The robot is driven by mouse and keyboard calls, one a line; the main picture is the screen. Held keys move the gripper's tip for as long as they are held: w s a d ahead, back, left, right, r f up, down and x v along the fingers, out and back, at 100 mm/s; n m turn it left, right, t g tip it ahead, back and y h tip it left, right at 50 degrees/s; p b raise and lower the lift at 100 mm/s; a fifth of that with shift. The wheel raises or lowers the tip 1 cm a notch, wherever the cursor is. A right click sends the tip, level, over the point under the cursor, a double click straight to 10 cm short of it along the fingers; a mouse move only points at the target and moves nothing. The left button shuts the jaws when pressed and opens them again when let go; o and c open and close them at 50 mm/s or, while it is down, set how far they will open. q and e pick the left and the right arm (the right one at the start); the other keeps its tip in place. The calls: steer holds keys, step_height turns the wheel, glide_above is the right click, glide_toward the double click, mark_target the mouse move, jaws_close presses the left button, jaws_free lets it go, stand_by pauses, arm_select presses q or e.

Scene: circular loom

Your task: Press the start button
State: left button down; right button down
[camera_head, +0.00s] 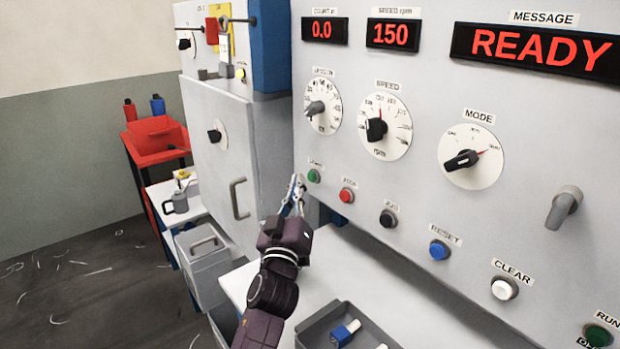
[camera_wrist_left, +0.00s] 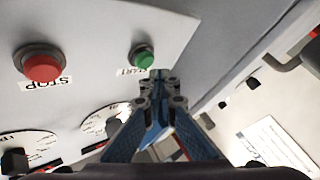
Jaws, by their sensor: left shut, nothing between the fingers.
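The start button (camera_head: 314,176) is a small green round button at the left end of the button row on the grey panel. In the left wrist view the green button (camera_wrist_left: 143,56) sits just beyond my fingertips, beside the START label. My left gripper (camera_head: 297,185) is shut and empty, just left of and slightly below the green button in the head view. Its closed blue fingers (camera_wrist_left: 156,85) point toward the panel near the button. I cannot tell whether they touch it. My right gripper is not in view.
The red stop button (camera_head: 346,195) is right of the green one, then a black button (camera_head: 388,218) and a blue reset button (camera_head: 438,250). The message display (camera_head: 535,50) reads READY. A grey tray (camera_head: 318,330) lies on the white table. A cabinet with a handle (camera_head: 239,198) stands left.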

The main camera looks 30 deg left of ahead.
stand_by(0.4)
arm_select(q)
steer(key=shift+w, duration=0.15)
steer(key=shift+w+d, duration=0.2)
steer(key=shift+w, duration=0.1)
steer(key=shift+w+d+b, duration=0.15)
steer(key=shift+w+b, duration=0.2)
steer(key=shift+w, duration=0.05)
stand_by(0.8)
steer(key=shift+s, duration=0.1)
steer(key=shift+s+a+p, duration=0.3)
steer(key=shift+s, duration=0.45)
